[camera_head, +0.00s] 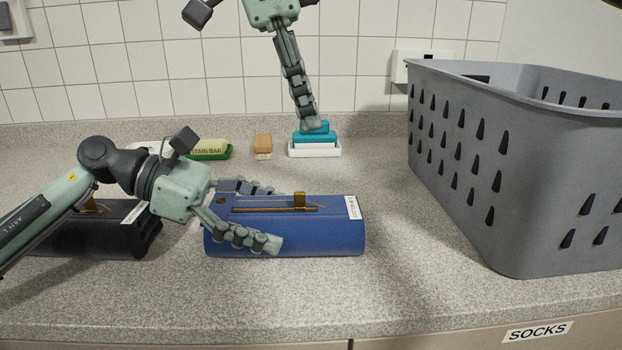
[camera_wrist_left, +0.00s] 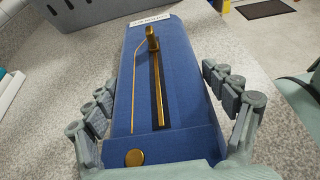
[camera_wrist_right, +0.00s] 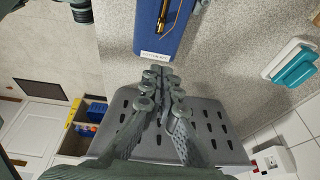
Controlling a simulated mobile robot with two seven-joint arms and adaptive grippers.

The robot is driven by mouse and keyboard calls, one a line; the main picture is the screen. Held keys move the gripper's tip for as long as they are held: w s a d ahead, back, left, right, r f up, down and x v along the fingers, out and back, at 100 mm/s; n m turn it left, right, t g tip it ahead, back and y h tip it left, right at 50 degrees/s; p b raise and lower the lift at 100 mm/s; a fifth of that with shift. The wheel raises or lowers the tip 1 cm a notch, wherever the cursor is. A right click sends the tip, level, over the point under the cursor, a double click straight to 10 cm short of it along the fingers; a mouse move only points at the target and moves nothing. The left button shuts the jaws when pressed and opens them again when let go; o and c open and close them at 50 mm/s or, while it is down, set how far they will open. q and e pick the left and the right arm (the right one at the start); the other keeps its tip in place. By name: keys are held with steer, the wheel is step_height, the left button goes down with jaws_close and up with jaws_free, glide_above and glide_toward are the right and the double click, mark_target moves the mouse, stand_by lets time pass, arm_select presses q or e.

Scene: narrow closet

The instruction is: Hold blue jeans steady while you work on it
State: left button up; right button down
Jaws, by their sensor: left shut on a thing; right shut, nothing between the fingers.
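The blue jeans (camera_head: 335,230) are a folded-looking blue block on the grey speckled counter. A brass zipper with a pull and a brass button lie on top, and a white label sits at the right end. My left gripper (camera_head: 280,218) is shut on the jeans from the left, one finger along each long side; the left wrist view shows the jeans (camera_wrist_left: 185,90) between both fingers. My right gripper (camera_head: 312,122) is shut and empty, raised behind the jeans near the back wall. In the right wrist view the labelled end of the jeans (camera_wrist_right: 165,38) lies just beyond its closed fingertips (camera_wrist_right: 160,72).
A grey perforated basket (camera_head: 460,170) stands at the right. A dark block (camera_head: 105,243) lies at the left under my left arm. The front counter is clear.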

steer(key=shift+g, duration=0.3)
steer(key=x, duration=0.7)
steer(key=d+x, duration=0.1)
steer(key=x, duration=0.2)
steer(key=shift+s+d+f, duration=0.15)
steer(key=shift+s+d, duration=0.05)
steer(key=shift+s, duration=0.05)
steer(key=a, duration=0.2)
steer(key=shift+w+a, duration=0.1)
steer(key=shift+a, duration=0.85)
steer(key=a, duration=0.8)
steer(key=shift+w+a, duration=0.1)
steer(key=shift+a, duration=0.25)
steer(key=shift+d, duration=0.1)
